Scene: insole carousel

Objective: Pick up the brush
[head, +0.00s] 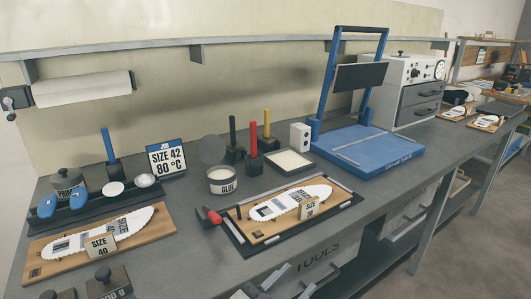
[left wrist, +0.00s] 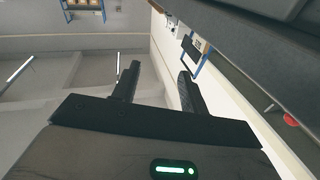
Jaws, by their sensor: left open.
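Several upright coloured handles stand on the bench in the head view. A black handle (head: 232,130), a red handle (head: 253,140) and a yellow handle (head: 267,124) stand in dark holders behind the glue pot (head: 222,181). A blue handle (head: 108,145) stands at the left rack. The bristles are hidden, so I cannot tell which is the brush. My right gripper is not in view.
Insole boards marked SIZE 40 (head: 155,227) and SIZE 38 (head: 336,194) lie on the bench. A blue-framed press (head: 370,149) and a grey machine (head: 425,77) stand right. A shelf (head: 250,48) runs above. A TOOLS drawer (head: 318,255) is below the bench edge.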

